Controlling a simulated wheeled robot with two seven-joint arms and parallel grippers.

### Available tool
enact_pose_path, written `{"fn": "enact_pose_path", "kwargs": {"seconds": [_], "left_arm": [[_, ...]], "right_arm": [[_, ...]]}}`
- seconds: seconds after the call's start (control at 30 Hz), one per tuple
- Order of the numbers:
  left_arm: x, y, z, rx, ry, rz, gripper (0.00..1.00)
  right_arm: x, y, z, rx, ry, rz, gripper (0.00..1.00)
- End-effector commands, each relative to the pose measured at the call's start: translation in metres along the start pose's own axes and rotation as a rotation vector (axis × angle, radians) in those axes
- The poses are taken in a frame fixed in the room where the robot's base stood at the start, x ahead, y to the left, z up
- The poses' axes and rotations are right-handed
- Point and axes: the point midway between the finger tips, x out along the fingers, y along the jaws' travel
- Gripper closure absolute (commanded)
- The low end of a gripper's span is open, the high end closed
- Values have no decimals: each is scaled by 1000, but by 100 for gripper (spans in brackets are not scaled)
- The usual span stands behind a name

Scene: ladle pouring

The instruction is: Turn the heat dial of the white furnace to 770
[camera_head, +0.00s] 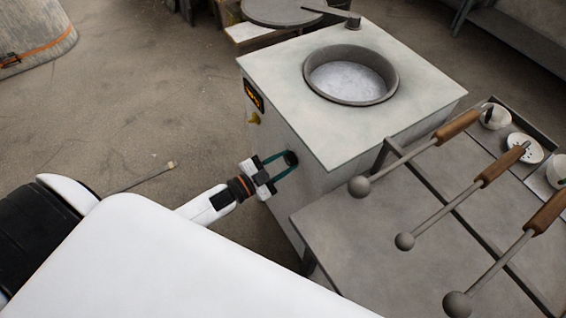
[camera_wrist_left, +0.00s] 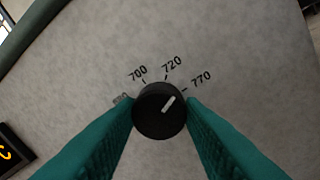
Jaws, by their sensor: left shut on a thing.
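The white furnace (camera_head: 290,85) stands right of centre in the head view, with a round opening on top. Its black heat dial (camera_head: 291,158) is on the side facing my left arm. My left gripper (camera_head: 277,166), with teal fingers, is shut on the dial, one finger each side. My right gripper is out of view.
A grey table (camera_head: 345,225) stands right of the furnace, holding several ladles with wooden handles and white bowls (camera_head: 495,117). An orange display (camera_head: 253,96) and a yellow knob (camera_head: 254,118) are on the furnace side. Floor left of the furnace is mostly clear.

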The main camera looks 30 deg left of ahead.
Motion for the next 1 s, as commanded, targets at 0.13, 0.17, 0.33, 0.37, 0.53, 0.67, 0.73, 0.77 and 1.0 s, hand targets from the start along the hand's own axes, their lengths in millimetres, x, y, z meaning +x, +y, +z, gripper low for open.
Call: {"fn": "enact_pose_path", "kwargs": {"seconds": [0.13,0.17,0.33,0.37,0.53,0.67,0.73,0.77,1.0], "left_arm": [[0,-1,-1,121,-8,3,88],[0,-1,-1,143,-9,3,88],[0,0,-1,257,-16,4,88],[0,-1,-1,274,-17,4,88],[0,-1,-1,347,-21,4,88],[0,-1,-1,379,-23,5,88],[0,0,-1,390,-24,5,88],[0,0,-1,393,-24,5,88],[0,0,-1,401,-24,5,88]], "right_arm": [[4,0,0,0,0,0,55],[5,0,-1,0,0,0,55],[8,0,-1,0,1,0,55],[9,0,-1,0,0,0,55],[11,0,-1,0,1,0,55],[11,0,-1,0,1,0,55],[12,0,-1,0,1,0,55],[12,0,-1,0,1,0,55],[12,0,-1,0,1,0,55]]}}
